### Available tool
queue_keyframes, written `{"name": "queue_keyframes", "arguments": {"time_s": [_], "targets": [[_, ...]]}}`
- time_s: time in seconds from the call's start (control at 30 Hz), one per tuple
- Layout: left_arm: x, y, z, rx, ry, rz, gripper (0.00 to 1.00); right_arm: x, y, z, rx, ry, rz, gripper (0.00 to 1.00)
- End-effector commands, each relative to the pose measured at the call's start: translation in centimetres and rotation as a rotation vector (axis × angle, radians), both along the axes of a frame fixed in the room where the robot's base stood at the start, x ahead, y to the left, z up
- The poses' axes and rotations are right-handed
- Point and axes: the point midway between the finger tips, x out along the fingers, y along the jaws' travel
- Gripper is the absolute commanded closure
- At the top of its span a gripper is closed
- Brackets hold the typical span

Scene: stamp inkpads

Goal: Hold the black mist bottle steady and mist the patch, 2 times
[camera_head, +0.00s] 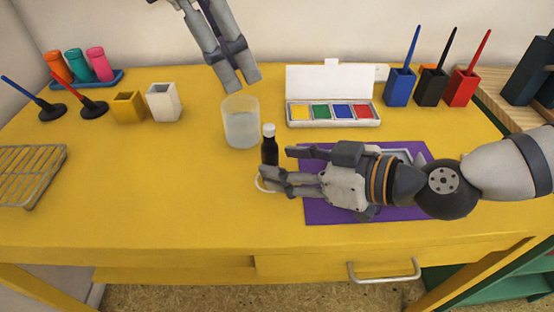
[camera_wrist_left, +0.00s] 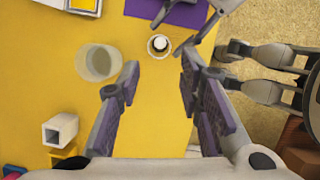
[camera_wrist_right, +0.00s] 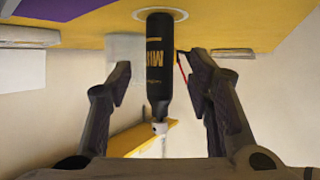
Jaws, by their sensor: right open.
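The black mist bottle (camera_head: 269,152) with a white cap stands upright on a white ring-shaped base (camera_head: 262,187) near the middle of the table. My right gripper (camera_head: 279,165) reaches it from the right with open fingers. In the right wrist view the bottle (camera_wrist_right: 159,75) shows between the two spread fingers, with gaps on both sides. My left gripper (camera_head: 242,86) is open and empty, above the table behind the clear cup. In the left wrist view the bottle (camera_wrist_left: 159,45) lies beyond its fingertips. My right arm covers much of the purple mat (camera_head: 320,211); I cannot make out the patch clearly.
A clear cup (camera_head: 241,128) stands just left of the bottle. A paint box (camera_head: 333,114) with a raised lid is behind the mat. Blue, black and red holders (camera_head: 463,88) stand back right. A wire rack (camera_head: 30,172) lies far left. The front left table is clear.

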Motion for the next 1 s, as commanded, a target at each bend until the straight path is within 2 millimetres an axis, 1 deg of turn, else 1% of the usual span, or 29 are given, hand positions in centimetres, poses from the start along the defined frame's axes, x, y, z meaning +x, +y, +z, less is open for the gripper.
{"name": "queue_keyframes", "arguments": {"time_s": [0.1, 0.23, 0.37, 0.57, 0.6, 0.77, 0.8, 0.87, 0.9, 0.97, 1.0], "targets": [[0.0, 0.0, 0.0, 0.000, 0.000, 0.000, 0.67, 1.2, 1.8, -0.9, 0.000, 0.001, 0.002, 0.53], [0.0, 0.0, 0.0, 0.000, 0.000, 0.000, 0.67, 2.0, 2.9, -1.5, -0.001, 0.001, 0.001, 0.53], [0.0, 0.0, 0.0, 0.000, 0.000, 0.000, 0.67, 2.3, 3.3, -1.6, 0.000, 0.000, 0.000, 0.53], [0.0, 0.0, 0.0, 0.000, 0.000, 0.000, 0.67, 2.3, 3.2, -1.6, -0.001, 0.001, 0.000, 0.53], [0.0, 0.0, 0.0, 0.000, 0.000, 0.000, 0.67, 2.3, 3.2, -1.6, -0.001, 0.001, 0.000, 0.62], [0.0, 0.0, 0.0, 0.000, 0.000, 0.000, 0.67, 2.3, 3.2, -1.6, -0.001, 0.001, 0.000, 0.98], [0.0, 0.0, 0.0, 0.000, 0.000, 0.000, 0.67, 2.3, 3.2, -1.6, -0.001, 0.001, 0.000, 1.00], [0.0, 0.0, 0.0, 0.000, 0.000, 0.000, 0.67, 2.3, 3.2, -1.6, -0.001, 0.001, 0.000, 1.00], [0.0, 0.0, 0.0, 0.000, 0.000, 0.000, 0.76, 2.3, 3.2, -1.7, 0.000, 0.001, 0.000, 1.00], [0.0, 0.0, 0.0, 0.000, 0.000, 0.000, 0.89, 2.3, 3.2, -1.6, 0.000, 0.001, 0.000, 1.00], [0.0, 0.0, 0.0, 0.000, 0.000, 0.000, 0.98, 2.3, 3.2, -1.6, 0.000, 0.001, 0.000, 1.00]]}}
